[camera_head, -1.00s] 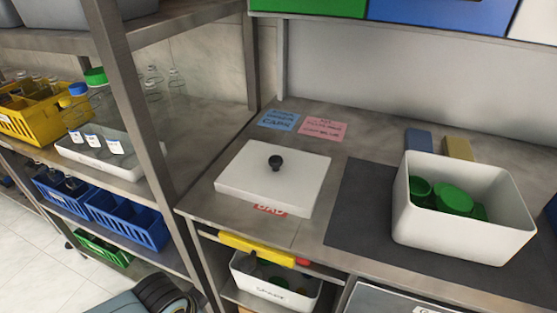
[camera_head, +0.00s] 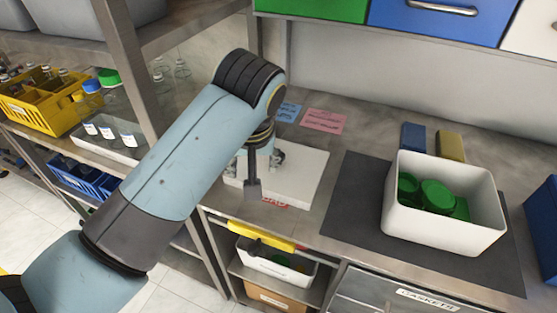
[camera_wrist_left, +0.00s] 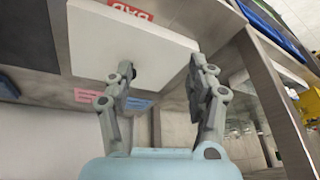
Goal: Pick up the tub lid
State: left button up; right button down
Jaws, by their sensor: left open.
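The tub lid (camera_head: 305,178) is a white, square slab lying flat on the metal counter. It also shows in the left wrist view (camera_wrist_left: 95,42). Its dark knob is hidden behind my left arm and gripper in the head view; in the wrist view a finger covers most of that spot. My left gripper (camera_head: 264,172) is over the lid's left part, fingers spread and empty; whether it touches the lid I cannot tell. In the wrist view its fingers (camera_wrist_left: 160,70) stand apart, one in front of the lid, the other at its edge. My right gripper is out of view.
An open white tub (camera_head: 430,226) with green caps stands on a dark mat (camera_head: 345,215) to the right. Blue and yellow blocks (camera_head: 450,146) lie behind it. A metal shelf post (camera_head: 133,65) stands left of the counter. Pink and blue notes (camera_head: 324,120) lie behind the lid.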

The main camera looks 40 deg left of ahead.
pick_arm(q)
jog(key=w+d+r+n, duration=0.2)
jog(key=w+r+n, duration=0.15)
jog(key=w, duration=0.55)
jog(key=shift+n+y, duration=0.35)
jog(key=shift+y, duration=0.05)
jog(key=x, duration=0.7)
jog(key=s+x, duration=0.1)
jog(key=x, duration=0.3)
jog(key=shift+f+p, duration=0.3)
jog(key=shift+p, duration=0.1)
grip_shut()
